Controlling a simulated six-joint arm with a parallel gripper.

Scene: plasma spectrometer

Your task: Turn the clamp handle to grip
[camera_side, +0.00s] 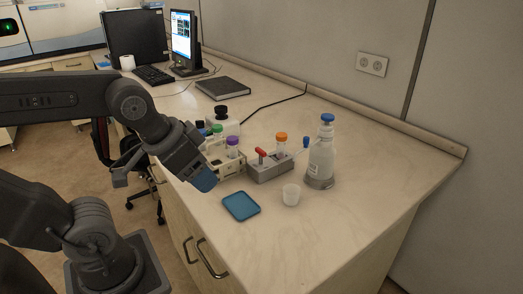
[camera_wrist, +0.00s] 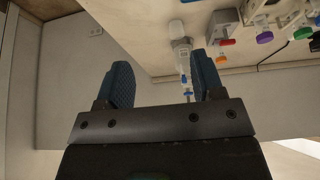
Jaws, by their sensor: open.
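A grey clamp block (camera_side: 270,170) sits on the bench with a red handle (camera_side: 261,153) at its left and a blue-tipped lever (camera_side: 305,142) at its right end. An orange-capped tube (camera_side: 281,142) stands at the block. Which handle is the clamp's I cannot tell. In the wrist view the red handle (camera_wrist: 227,42) and orange cap (camera_wrist: 220,60) show beyond the right finger. My gripper (camera_side: 205,181) has blue fingers and is left of the block, above the bench's front edge. In the wrist view my gripper (camera_wrist: 165,82) is open and empty, apart from the handles.
A blue-capped bottle (camera_side: 321,157) stands right of the block, with a small white cup (camera_side: 291,195) in front. A blue tray (camera_side: 241,206) lies near the front edge. A tube rack (camera_side: 225,165) stands close left of the block. The bench's right side is clear.

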